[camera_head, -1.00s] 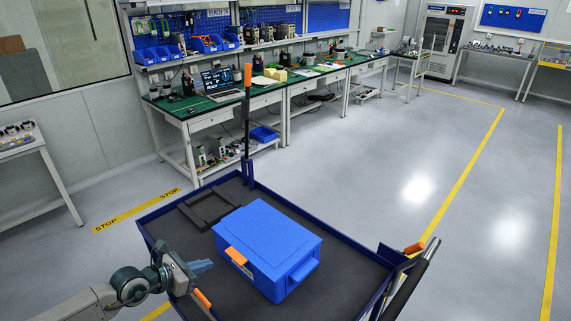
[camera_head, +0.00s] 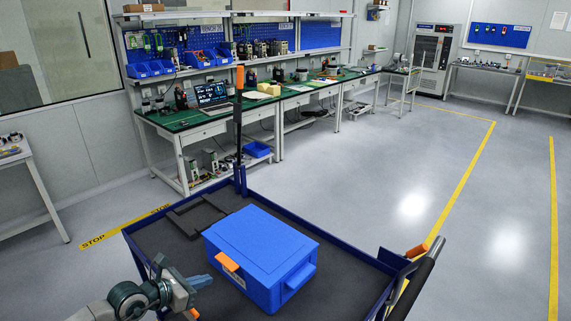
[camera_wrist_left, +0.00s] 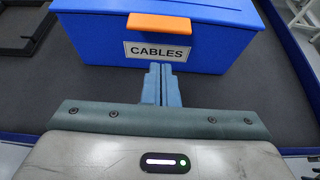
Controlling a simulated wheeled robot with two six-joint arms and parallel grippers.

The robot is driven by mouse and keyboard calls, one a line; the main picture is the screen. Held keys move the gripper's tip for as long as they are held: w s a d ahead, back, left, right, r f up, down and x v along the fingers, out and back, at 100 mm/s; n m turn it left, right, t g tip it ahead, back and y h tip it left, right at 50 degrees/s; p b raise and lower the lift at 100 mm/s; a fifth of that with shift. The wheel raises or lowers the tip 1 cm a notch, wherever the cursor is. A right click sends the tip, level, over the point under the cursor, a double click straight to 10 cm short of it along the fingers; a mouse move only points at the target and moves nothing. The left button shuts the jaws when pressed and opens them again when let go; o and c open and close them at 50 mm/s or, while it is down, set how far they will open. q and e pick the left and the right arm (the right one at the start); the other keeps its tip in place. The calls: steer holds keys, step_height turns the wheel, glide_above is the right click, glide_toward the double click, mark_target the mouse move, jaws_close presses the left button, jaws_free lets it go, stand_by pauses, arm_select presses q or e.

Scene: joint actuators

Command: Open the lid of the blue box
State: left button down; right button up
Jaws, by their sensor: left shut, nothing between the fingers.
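The blue box (camera_head: 258,248) sits on the dark bed of a blue-rimmed cart, its lid closed. An orange latch (camera_head: 228,261) is on its near-left side. In the left wrist view the box (camera_wrist_left: 215,50) shows a white CABLES label (camera_wrist_left: 158,52) under the orange latch (camera_wrist_left: 162,24). My left gripper (camera_head: 205,281) is shut and empty, just to the left of the box and below the latch. In the left wrist view its fingers (camera_wrist_left: 161,72) are together, pointing at the label; I cannot tell whether they touch the box. My right gripper is not in view.
The cart (camera_head: 330,240) has raised blue rims and an upright post (camera_head: 239,120) with an orange top. A black frame (camera_head: 195,215) lies on the bed behind the box. A handle (camera_head: 425,270) stands at the cart's right. A green workbench (camera_head: 215,118) stands beyond.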

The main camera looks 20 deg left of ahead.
arm_select(q)
steer(key=w, duration=0.1)
steer(key=w+d+r+b, duration=0.1)
steer(key=w, duration=0.1)
steer(key=w+b, duration=0.1)
steer(key=shift+w+d+r, duration=0.25)
steer(key=shift+d+r, duration=0.15)
step_height(320, 180, up, 12)
steer(key=p, duration=0.8)
glide_above(224, 264)
steer(key=w, duration=0.1)
steer(key=shift+w+d+r+g+p, duration=0.5)
steer(key=shift+w+d+r+p, duration=0.9)
steer(key=shift+w+r, duration=1.7)
steer(key=w+d+r, duration=0.2)
steer(key=w+d, duration=0.1)
steer(key=w, duration=0.5)
steer(key=w+d+r, duration=0.2)
steer(key=w+d, duration=0.1)
steer(key=w, duration=0.5)
steer(key=shift+d+g+y, duration=0.4)
